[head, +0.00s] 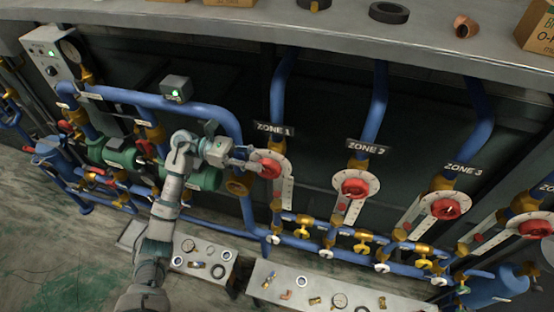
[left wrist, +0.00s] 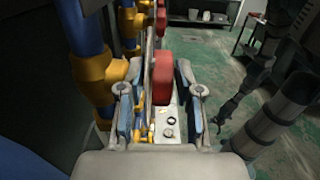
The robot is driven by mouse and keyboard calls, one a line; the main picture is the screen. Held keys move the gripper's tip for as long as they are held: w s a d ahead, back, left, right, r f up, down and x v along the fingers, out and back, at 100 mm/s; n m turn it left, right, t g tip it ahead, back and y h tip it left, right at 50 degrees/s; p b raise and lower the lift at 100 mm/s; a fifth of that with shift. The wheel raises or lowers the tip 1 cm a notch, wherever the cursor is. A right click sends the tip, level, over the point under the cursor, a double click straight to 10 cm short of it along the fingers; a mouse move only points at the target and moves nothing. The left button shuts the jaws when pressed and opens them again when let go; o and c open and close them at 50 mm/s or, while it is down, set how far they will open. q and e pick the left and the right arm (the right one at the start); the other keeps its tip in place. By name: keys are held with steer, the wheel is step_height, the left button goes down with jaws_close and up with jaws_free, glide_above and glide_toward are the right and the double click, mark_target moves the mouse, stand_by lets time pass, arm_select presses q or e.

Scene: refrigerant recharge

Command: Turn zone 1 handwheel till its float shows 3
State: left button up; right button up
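The red zone 1 handwheel (head: 271,168) sits on a pale perforated plate under the ZONE 1 sign (head: 274,130). My left gripper (head: 250,164) reaches it from the left in the head view, with its fingertips at the wheel's left edge. In the left wrist view the red handwheel (left wrist: 162,76) shows edge-on between the two spread fingers (left wrist: 158,100), with gaps on both sides. The gripper is open and I see no clear contact. The zone 1 float and its reading are too small to make out. My right gripper is not in view.
Red handwheels for zone 2 (head: 354,186) and zone 3 (head: 445,206) stand to the right. Blue pipes (head: 222,118) and yellow fittings surround the wheel. Low benches (head: 262,277) with small parts lie below. A grey shelf (head: 330,30) runs above.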

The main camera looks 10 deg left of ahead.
mark_target(277, 165)
arm_select(q)
steer(key=d, duration=0.3)
steer(key=d+p, duration=0.1)
steer(key=d, duration=0.1)
steer(key=shift+s+r, duration=0.15)
steer(key=shift+s, duration=0.1)
steer(key=shift+d, duration=0.65)
steer(key=shift+a, duration=0.1)
jaws_close()
